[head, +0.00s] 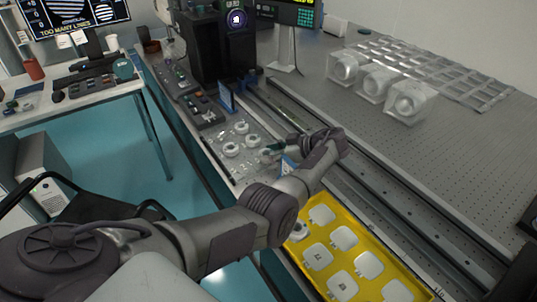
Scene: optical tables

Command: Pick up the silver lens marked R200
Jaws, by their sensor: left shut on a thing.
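My left arm reaches across from the lower left, and my left gripper (276,148) is at the clear tray (218,133) of small lenses. It is shut on a small pale ring-shaped lens (265,155) at the tray's right side. The wrist hides part of the hold, and I cannot tell if the lens is clear of the tray. Several similar round lenses, such as one silver-white lens (231,150), sit in the tray to the left. No R200 marking is readable at this size. My right gripper is not in view.
A yellow tray (384,236) with white square pieces lies at the front right. Long metal rails (400,207) run along the optical table (440,150). Clear-boxed round parts (408,103) stand farther back. Dark equipment (203,47) stands behind the lenses. A blue-white label (288,166) is near the wrist.

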